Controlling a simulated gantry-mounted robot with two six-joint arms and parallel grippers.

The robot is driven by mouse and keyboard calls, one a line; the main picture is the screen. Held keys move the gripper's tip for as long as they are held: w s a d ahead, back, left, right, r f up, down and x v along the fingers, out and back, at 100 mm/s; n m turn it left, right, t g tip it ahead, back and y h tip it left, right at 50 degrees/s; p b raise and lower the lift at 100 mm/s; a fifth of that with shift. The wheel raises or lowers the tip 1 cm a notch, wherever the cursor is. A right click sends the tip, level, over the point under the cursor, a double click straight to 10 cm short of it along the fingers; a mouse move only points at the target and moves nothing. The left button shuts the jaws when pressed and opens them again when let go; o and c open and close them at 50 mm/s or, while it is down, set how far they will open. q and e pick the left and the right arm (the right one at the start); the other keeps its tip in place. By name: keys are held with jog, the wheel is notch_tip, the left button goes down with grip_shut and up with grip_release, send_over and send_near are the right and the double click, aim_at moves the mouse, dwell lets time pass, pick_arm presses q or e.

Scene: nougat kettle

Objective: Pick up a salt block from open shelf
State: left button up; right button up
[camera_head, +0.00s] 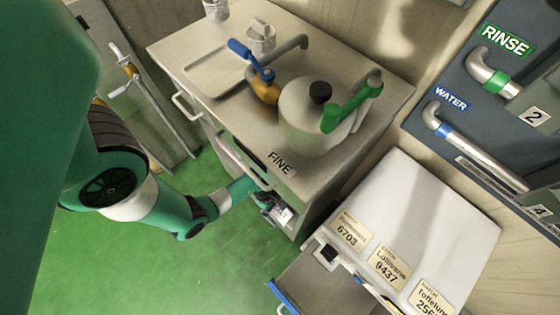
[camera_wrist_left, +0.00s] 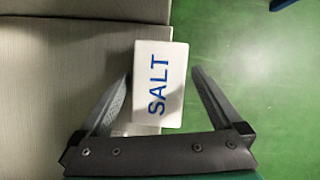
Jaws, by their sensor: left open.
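A white salt block (camera_wrist_left: 160,85) with blue letters SALT shows in the left wrist view. It sits between the two fingers of my left gripper (camera_wrist_left: 162,77), which is open, with a visible gap between the block and the right finger. The left finger is close to the block's left side; I cannot tell whether it touches. In the head view my left gripper (camera_head: 270,203) is at the front of the counter unit, below the FINE label, with a small white patch of the block (camera_head: 284,214) beside it. The shelf itself is mostly hidden there.
The steel counter (camera_head: 225,75) above carries a kettle (camera_head: 308,118) with a green handle and a tap. A white-topped cabinet (camera_head: 425,205) with number labels and an open drawer (camera_head: 318,285) stands at the right. Green floor (camera_head: 190,270) is clear on the near side.

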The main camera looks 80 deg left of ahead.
aim_at(283, 215)
pick_arm(q)
jog(key=shift+a, duration=0.1)
grip_shut()
dwell(0.4)
jog(key=shift+r, duration=0.1)
jog(key=r+p, duration=0.2)
jog(key=r, duration=0.1)
jog(key=r+p, duration=0.1)
jog(key=p, duration=0.1)
jog(key=shift+s+d+r, duration=0.1)
jog(key=shift+d+r, duration=0.05)
jog(key=shift+d, duration=0.1)
jog(key=s+d+r+p, duration=0.6)
jog(key=d+r+p, duration=0.2)
jog(key=d+p, duration=0.2)
jog(key=shift+s+d+r, duration=0.3)
jog(key=shift+d, duration=0.65)
